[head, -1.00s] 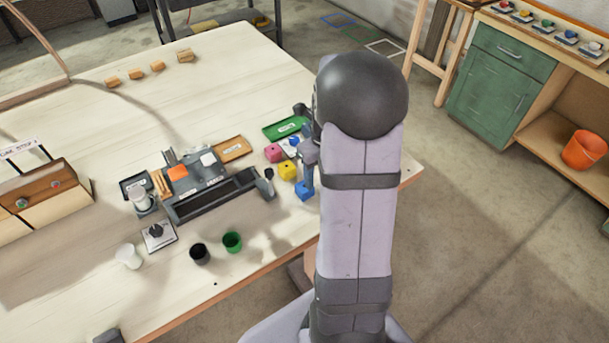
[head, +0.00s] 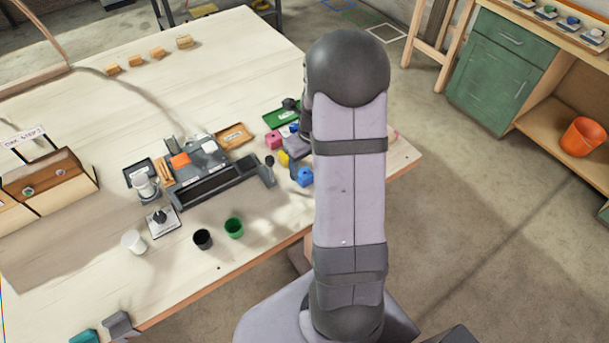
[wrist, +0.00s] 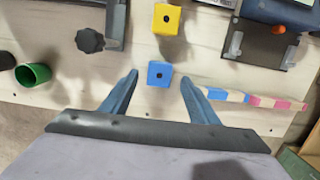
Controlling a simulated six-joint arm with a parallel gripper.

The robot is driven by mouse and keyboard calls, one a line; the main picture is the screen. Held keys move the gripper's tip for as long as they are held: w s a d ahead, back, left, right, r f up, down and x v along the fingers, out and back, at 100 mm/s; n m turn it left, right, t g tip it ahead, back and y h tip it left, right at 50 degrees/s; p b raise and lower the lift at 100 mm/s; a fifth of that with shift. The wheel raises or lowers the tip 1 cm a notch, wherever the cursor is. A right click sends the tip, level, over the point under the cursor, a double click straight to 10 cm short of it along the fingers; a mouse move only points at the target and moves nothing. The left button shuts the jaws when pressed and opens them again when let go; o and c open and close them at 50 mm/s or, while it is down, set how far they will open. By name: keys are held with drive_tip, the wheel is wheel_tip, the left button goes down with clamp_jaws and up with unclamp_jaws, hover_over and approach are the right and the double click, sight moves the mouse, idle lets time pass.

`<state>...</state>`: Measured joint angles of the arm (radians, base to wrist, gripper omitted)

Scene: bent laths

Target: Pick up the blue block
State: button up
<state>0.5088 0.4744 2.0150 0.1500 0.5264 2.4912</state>
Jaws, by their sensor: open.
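The blue block (head: 304,177) sits on the pale wooden table near its right edge, just left of my arm in the head view. In the wrist view the blue block (wrist: 160,74) has a dark hole in its face and appears between my fingertips. My gripper (wrist: 159,78) is open, with one blue finger on each side of the block and a gap to each. I cannot tell how high the fingertips are above it. My arm hides most of my gripper in the head view.
A yellow block (wrist: 167,19) lies beyond the blue one, with a pink block (head: 273,140) farther back. A dark knob (wrist: 90,40) and a green cup (wrist: 33,75) are to the left. A blue-and-pink strip (wrist: 250,98) lies close on the right.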

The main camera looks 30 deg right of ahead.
sight(304, 173)
drive_tip(key=shift+w+a+f+p, duration=0.1)
drive_tip(key=shift+f+p, duration=0.1)
drive_tip(key=shift+f, duration=0.5)
drive_tip(key=shift+w+d+f+p, duration=0.15)
drive_tip(key=shift+f+p, duration=0.1)
drive_tip(key=shift+f, duration=0.5)
drive_tip(key=shift+w+a+f+p, duration=0.1)
drive_tip(key=shift+a+f+p, duration=0.1)
drive_tip(key=shift+f, duration=0.5)
drive_tip(key=shift+c, duration=0.6)
drive_tip(key=c, duration=1)
